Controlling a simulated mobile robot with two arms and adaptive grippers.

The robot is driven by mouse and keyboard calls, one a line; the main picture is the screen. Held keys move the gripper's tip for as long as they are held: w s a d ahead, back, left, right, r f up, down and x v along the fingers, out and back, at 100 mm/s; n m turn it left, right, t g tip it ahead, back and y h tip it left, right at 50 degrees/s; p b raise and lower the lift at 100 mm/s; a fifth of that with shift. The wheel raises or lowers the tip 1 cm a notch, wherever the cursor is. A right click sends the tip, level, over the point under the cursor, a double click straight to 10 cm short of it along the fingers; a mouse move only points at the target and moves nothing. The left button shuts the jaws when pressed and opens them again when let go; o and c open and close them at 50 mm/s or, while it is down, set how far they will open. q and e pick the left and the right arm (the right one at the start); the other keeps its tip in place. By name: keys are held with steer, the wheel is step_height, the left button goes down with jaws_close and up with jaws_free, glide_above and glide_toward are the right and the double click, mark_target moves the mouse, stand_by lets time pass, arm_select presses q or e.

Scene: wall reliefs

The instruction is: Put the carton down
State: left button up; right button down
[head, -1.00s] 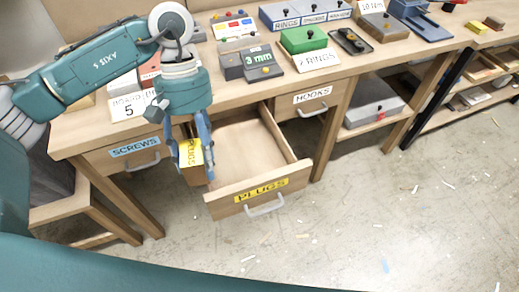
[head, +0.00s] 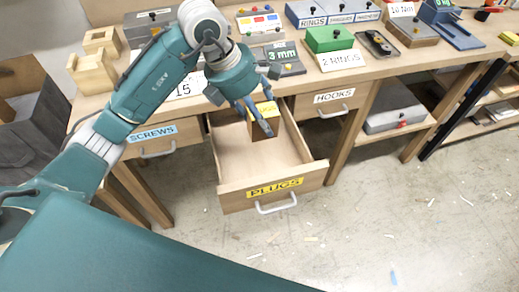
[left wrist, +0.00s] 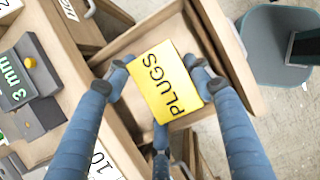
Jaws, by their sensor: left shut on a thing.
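The carton (head: 267,109) has a yellow top and brown sides. In the left wrist view the carton (left wrist: 163,84) reads PLUGS. My left gripper (head: 256,118) is shut on it, with blue fingers on two opposite sides. It holds the carton over the open PLUGS drawer (head: 240,194), toward its back right part. The drawer's wooden floor is otherwise bare where visible. I cannot tell whether the carton's underside touches the drawer floor. My right gripper is not in view.
The closed SCREWS drawer (head: 153,140) is to the left and the HOOKS drawer (head: 333,101) to the right. On the bench above stand a 3 mm block (head: 284,57), a green box (head: 329,39) and a 2 RINGS card (head: 342,60). The drawer's front half is free.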

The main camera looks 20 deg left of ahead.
arm_select(q)
step_height(320, 180, down, 15)
steer(key=shift+f+p, duration=0.1)
steer(key=shift+p, duration=0.4)
steer(key=o, duration=0.9)
steer(key=shift+f, duration=0.2)
steer(key=shift+c, duration=0.2)
steer(key=o, duration=0.4)
steer(key=shift+o, duration=0.2)
steer(key=shift+r, duration=0.2)
steer(key=v, duration=1.2)
steer(key=shift+b, duration=0.45)
